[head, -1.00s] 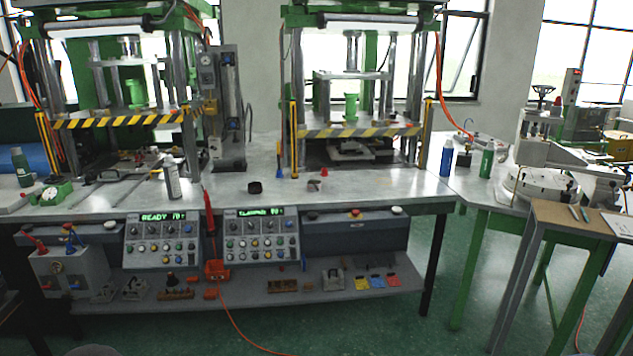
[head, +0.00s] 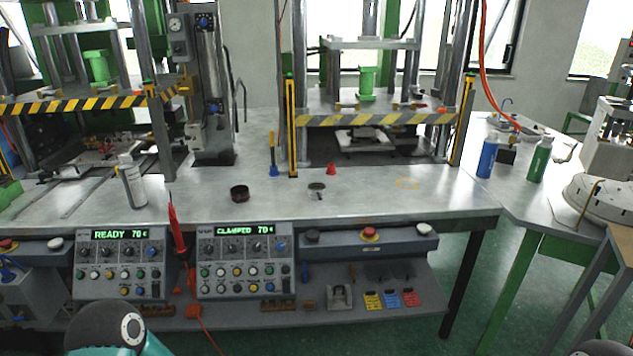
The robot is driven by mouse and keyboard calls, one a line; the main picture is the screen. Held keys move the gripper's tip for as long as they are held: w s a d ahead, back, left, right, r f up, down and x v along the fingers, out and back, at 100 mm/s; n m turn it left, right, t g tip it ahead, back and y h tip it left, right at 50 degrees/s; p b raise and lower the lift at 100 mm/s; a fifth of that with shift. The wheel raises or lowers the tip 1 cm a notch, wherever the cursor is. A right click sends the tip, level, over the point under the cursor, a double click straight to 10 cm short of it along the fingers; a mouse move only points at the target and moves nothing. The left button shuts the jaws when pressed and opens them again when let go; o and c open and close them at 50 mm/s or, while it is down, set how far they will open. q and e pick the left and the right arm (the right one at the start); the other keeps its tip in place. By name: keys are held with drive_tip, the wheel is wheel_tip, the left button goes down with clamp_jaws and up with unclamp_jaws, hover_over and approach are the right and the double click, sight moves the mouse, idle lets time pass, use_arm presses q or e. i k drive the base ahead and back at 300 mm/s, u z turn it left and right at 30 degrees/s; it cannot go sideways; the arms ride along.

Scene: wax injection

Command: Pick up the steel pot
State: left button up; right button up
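A small, low steel-coloured vessel with a dark inside (head: 317,188) stands on the metal bench top, in front of the right press. It looks like the steel pot, but it is too small to be sure. A dark round tin (head: 239,193) stands to its left, apart from it. Neither of my grippers is in view.
A white bottle (head: 132,182) stands left on the bench (head: 440,200). A small red cone (head: 331,169) is behind the pot. Control panels (head: 243,262) line the bench front. A blue bottle (head: 487,156) and a green bottle (head: 540,158) stand right. The bench right of the pot is clear.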

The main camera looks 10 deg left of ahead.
sight(318, 195)
drive_tip(key=u, duration=0.05)
drive_tip(key=i, duration=1.7)
drive_tip(key=z, duration=2.3)
drive_tip(key=k, duration=0.5)
drive_tip(key=z, duration=0.55)
drive_tip(key=i, duration=0.95)
drive_tip(key=u, duration=2)
